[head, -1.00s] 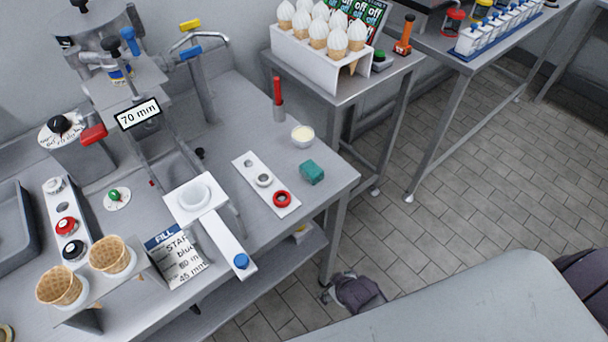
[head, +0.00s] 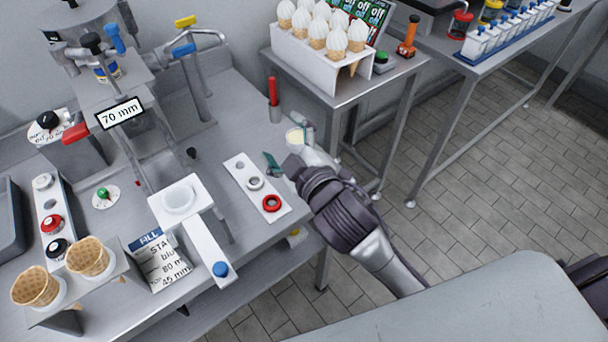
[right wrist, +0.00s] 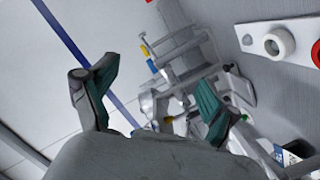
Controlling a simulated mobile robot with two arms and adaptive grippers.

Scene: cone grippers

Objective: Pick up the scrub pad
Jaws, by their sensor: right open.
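The scrub pad, a teal block on the front right corner of the counter a second ago, is hidden now behind my right gripper (head: 290,150) in the head view. I cannot tell whether the gripper touches the scrub pad. My left gripper is not in view.
A white strip (head: 238,168) with a white ring and a red ring (head: 272,203) lies left of my gripper. A red-handled tool stands in a holder (head: 275,114) behind. A side table (head: 350,92) with a cone rack is at the back.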

